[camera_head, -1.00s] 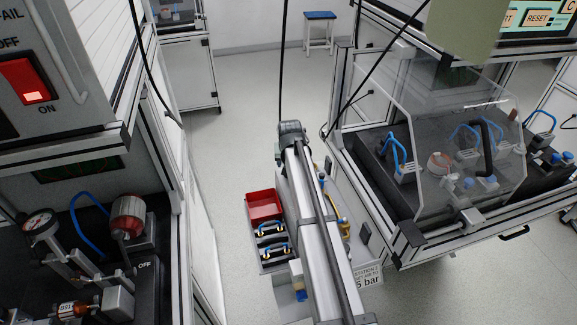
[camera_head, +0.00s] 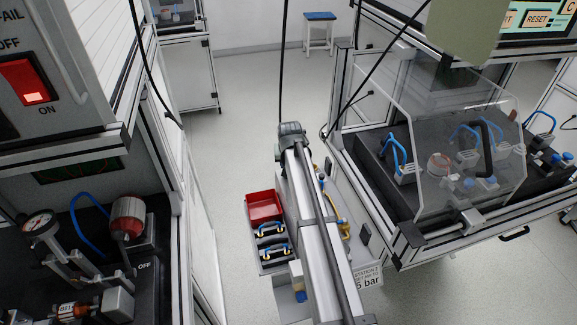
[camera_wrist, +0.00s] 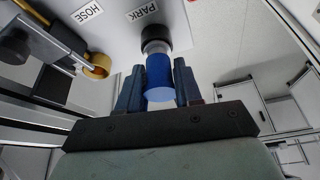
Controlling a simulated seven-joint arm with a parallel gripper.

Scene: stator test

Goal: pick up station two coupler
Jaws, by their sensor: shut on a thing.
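The coupler (camera_wrist: 160,74) is a blue cylinder with a pale band and a dark ring at its far end, in the middle of the wrist view. The dark ring meets the white panel (camera_wrist: 112,38) beside the PARK label; I cannot tell if they are still joined. My gripper (camera_wrist: 159,66) is shut on the coupler's blue body, one dark blue finger on each side. In the head view, my arm hides most of this area. A small blue and whitish thing (camera_head: 300,296) shows left of my arm there, too small to identify surely.
In the wrist view, a yellow hose end (camera_wrist: 97,66) lies left of the coupler near the HOSE label. In the head view, a red bin (camera_head: 264,206) and blue-handled dark items (camera_head: 272,252) lie left of my arm. A clear-guarded station (camera_head: 455,150) stands right.

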